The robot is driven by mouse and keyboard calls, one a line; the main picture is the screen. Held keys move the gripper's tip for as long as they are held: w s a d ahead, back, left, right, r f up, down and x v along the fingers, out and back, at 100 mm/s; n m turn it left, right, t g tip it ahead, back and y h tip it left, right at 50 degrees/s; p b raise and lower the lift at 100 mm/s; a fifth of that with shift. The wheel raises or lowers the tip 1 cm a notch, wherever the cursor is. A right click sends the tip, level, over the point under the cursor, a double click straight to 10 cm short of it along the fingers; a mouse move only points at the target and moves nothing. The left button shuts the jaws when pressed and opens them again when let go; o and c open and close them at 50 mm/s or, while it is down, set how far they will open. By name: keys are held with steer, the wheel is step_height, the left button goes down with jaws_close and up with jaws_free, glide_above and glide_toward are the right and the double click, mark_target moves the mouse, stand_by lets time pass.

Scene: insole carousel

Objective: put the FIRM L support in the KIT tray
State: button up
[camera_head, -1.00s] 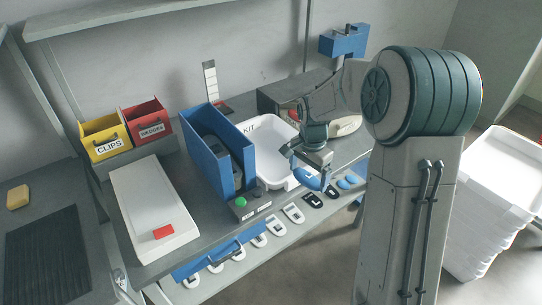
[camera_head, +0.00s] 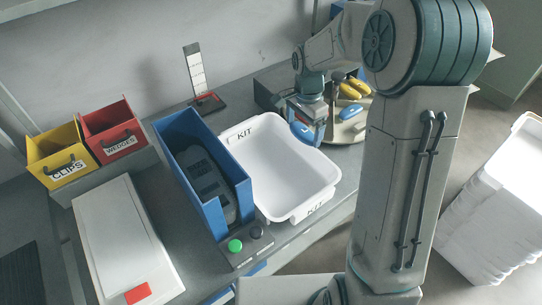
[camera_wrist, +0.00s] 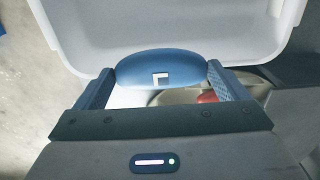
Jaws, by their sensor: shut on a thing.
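My gripper (camera_head: 307,124) is shut on a blue, rounded support (camera_head: 301,133). In the wrist view the support (camera_wrist: 160,66) spans between the two fingers and bears a white corner-shaped mark like an L; no firmness word is readable. The white KIT tray (camera_head: 285,165) stands on the bench, labelled KIT on its back and front rims, and looks empty. The held support is at the tray's right back edge, by the carousel. In the wrist view the tray (camera_wrist: 180,25) lies just beyond the support. The height above the rim is hard to tell.
A round carousel (camera_head: 354,134) with yellow supports is right of the tray. A tall blue holder (camera_head: 206,205) with dark insoles stands left of the tray, a green button (camera_head: 235,246) before it. Yellow CLIPS (camera_head: 62,168) and red WEDGES bins (camera_head: 113,140) are farther left.

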steer(key=p, duration=0.1)
glide_above(268, 172)
step_height(268, 172, down, 6)
steer(key=shift+f, duration=0.15)
steer(key=shift+f+p, duration=0.3)
steer(key=shift+f, duration=1.8)
steer(key=shift+f, duration=0.15)
steer(key=o, duration=0.6)
